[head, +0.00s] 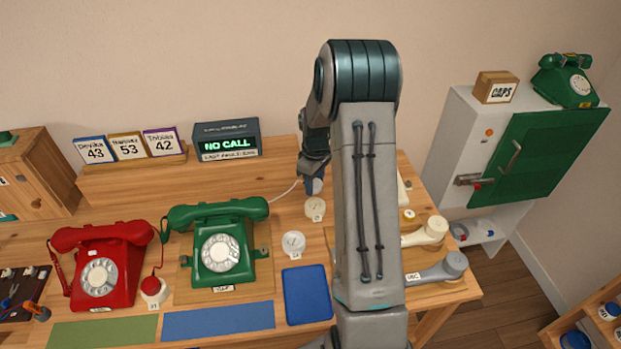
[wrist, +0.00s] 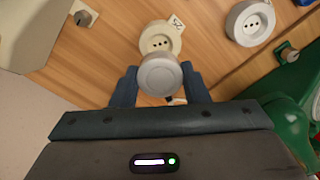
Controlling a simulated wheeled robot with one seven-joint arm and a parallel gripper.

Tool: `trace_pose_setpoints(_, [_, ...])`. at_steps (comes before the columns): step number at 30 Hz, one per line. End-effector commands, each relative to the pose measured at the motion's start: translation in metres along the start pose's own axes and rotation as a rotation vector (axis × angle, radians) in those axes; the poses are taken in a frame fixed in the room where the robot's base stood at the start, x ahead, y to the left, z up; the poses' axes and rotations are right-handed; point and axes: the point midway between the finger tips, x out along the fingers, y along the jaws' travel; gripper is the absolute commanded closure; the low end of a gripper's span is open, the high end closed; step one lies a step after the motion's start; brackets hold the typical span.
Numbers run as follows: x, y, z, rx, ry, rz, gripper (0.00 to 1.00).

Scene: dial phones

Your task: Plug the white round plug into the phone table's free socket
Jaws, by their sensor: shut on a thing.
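My gripper (head: 314,182) is shut on the white round plug (wrist: 160,75), which sits between its two fingers in the wrist view. In the head view the plug (head: 316,187) is partly hidden by the gripper, and a pale cord runs from it towards the green phone (head: 221,252). A cream round socket (head: 315,208) is just in front of the plug. In the wrist view this socket (wrist: 160,38) shows bare holes and is partly overlapped by the plug. A second, paler socket (head: 293,244) is nearer the front and looks empty; it also shows in the wrist view (wrist: 250,22).
A red phone (head: 103,272) stands at left, with a red plug in a socket (head: 153,293) beside it. A "NO CALL" display (head: 227,142) stands behind. Pale and grey handset-like pieces (head: 438,270) lie right of my arm, which hides part of the table.

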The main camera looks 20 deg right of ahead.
Motion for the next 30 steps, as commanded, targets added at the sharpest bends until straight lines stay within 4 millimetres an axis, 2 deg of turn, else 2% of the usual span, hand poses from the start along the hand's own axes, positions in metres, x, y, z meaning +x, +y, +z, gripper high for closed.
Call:
trace_pose_setpoints(18, [0.050,-0.002,-0.001,-0.001,0.000,0.000,0.77])
trace_pose_setpoints(30, [0.054,-0.002,-0.001,0.000,0.000,0.000,0.77])
